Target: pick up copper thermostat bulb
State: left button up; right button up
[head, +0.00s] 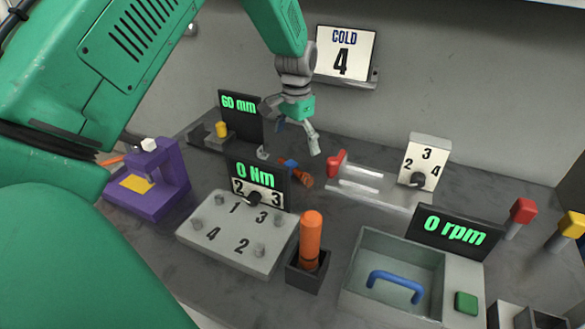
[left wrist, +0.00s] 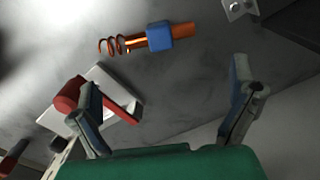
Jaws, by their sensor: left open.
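The copper thermostat bulb (head: 305,181) lies on the grey bench behind the 0 Nm display, small and partly hidden in the head view. In the left wrist view it is a copper rod (left wrist: 185,36) with a coil at its left end and a blue block (left wrist: 159,36) around its middle. My left gripper (head: 298,138) points down above the bench near the bulb. In the left wrist view its two fingers (left wrist: 162,85) are spread wide with nothing between them. The bulb lies ahead of the fingertips, apart from them. My right gripper is not in view.
A clamp with a red handle (head: 337,164) stands just right of the bulb; it also shows beside the left finger (left wrist: 68,95). The 0 Nm display (head: 257,176) stands in front. An orange-handled tool (head: 311,235) stands upright nearer. A 60 mm display (head: 240,112) is behind left.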

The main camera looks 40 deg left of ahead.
aim_at(293, 161)
pick_arm(q)
notch_tip(293, 161, down, 2)
jog(key=shift+w+d+f, duration=0.1)
jog(key=shift+f, duration=0.05)
jog(key=f, duration=0.5)
jog(key=shift+s+a+f+b, duration=0.3)
jog(key=shift+a+b, duration=0.1)
jog(key=shift+d+r, duration=0.1)
jog(key=c, duration=1.3)
